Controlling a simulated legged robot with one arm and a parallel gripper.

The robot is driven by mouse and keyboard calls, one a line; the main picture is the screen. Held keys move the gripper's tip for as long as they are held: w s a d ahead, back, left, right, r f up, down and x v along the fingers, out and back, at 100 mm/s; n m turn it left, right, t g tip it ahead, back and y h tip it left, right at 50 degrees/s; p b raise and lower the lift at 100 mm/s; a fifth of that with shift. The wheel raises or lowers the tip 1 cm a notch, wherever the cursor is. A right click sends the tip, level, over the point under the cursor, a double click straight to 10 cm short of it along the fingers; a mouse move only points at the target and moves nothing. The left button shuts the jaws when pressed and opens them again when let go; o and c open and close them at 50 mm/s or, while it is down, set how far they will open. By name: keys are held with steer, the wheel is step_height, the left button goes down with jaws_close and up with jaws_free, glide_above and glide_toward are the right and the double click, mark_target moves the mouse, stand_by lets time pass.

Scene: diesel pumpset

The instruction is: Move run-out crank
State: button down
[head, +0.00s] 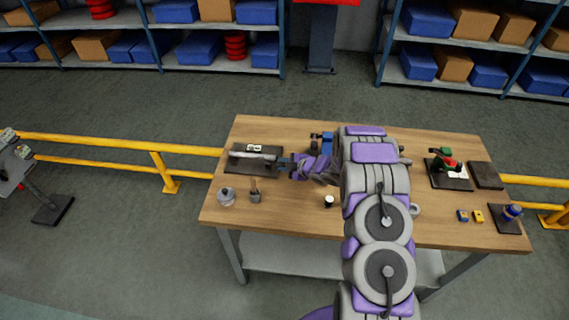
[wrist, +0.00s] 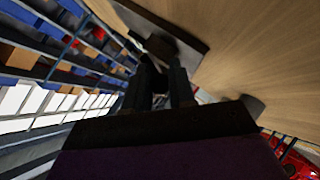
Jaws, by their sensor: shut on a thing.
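A dark square plate (head: 240,168) lies at the left of the table in the head view and bears a grey bar-shaped fixture (head: 250,156) with a small light-coloured part on top. My gripper (head: 284,163) reaches in from the right, level with the fixture's right end, which I take to be the run-out crank (head: 273,159). My gripper is shut on it; the exact contact is too small and dark to make out. In the wrist view, my dark fingers (wrist: 163,85) point toward the dark plate and a dark part (wrist: 160,45).
A round metal pot (head: 227,197) and a small cup with sticks (head: 255,193) stand in front of the plate. A blue device (head: 322,142) is behind my wrist. A green-red device (head: 448,163) stands at the right. A yellow rail (head: 120,143) runs left.

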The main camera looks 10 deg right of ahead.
steer(key=shift+d, duration=0.1)
steer(key=c, duration=1.4)
jaws_free()
steer(key=shift+w, duration=0.1)
steer(key=shift+o, duration=0.8)
steer(key=shift+w+f, duration=0.15)
steer(key=shift+f, duration=0.05)
steer(key=shift+s+r, duration=0.15)
steer(key=shift+s, duration=0.05)
steer(key=p+v, duration=0.1)
steer(key=v, duration=1.6)
steer(key=shift+d, duration=0.2)
steer(key=shift+w, duration=0.1)
